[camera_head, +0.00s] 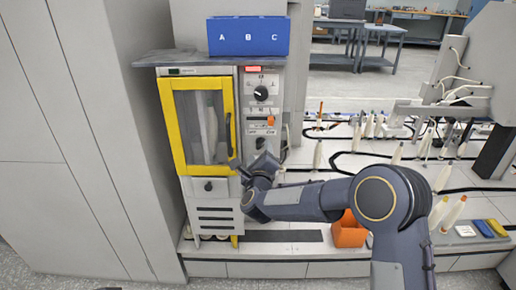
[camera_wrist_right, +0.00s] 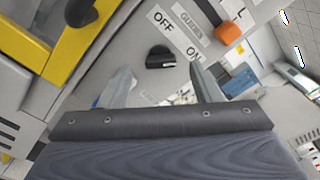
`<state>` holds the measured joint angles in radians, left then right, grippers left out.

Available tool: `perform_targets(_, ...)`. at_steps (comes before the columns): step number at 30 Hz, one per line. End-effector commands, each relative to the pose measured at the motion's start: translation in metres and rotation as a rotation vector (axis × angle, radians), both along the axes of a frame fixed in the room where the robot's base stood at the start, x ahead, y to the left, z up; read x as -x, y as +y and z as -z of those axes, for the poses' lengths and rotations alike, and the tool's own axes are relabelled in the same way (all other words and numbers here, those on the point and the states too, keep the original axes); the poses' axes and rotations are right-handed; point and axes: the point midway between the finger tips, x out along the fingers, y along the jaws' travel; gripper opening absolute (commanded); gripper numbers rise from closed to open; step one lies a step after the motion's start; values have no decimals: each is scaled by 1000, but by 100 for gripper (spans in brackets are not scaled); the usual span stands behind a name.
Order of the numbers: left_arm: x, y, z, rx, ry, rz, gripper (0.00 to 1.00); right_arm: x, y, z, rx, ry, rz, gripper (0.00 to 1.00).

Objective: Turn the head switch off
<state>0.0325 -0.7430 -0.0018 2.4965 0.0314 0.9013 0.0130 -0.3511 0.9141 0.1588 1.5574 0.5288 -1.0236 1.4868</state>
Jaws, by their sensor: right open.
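A black rotary switch (camera_wrist_right: 160,58) with OFF and ON labels (camera_wrist_right: 163,20) sits on the grey control panel in the right wrist view. A light mark shows at its right end, on the side of the ON label. In the head view a small black knob (camera_head: 260,142) sits low on the panel, just above my right gripper (camera_head: 256,163). In the right wrist view the gripper (camera_wrist_right: 161,70) is open, with its two fingers either side of the switch and nothing between them. I cannot tell whether they touch it. My left gripper is out of view.
A yellow-framed cabinet door (camera_head: 168,125) stands left of the panel. An orange knob (camera_head: 270,120) and a large black dial (camera_head: 261,93) are higher up. A blue ABC box (camera_head: 248,36) stands on top. An orange bin (camera_head: 348,232) and several bobbins are to the right.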

Motion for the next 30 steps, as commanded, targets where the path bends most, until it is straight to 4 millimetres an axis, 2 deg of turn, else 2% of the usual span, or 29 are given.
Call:
perform_targets(3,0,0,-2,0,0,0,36,-17,0,0,1,1,1,58)
perform_targets(7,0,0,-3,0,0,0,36,-29,-1,0,2,1,1,58)
perform_targets(17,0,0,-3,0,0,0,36,-32,0,0,3,1,-1,57)
perform_targets(27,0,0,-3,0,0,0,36,-32,0,0,3,2,-1,14)
perform_targets(30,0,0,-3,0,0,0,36,-32,0,0,5,2,-1,14)
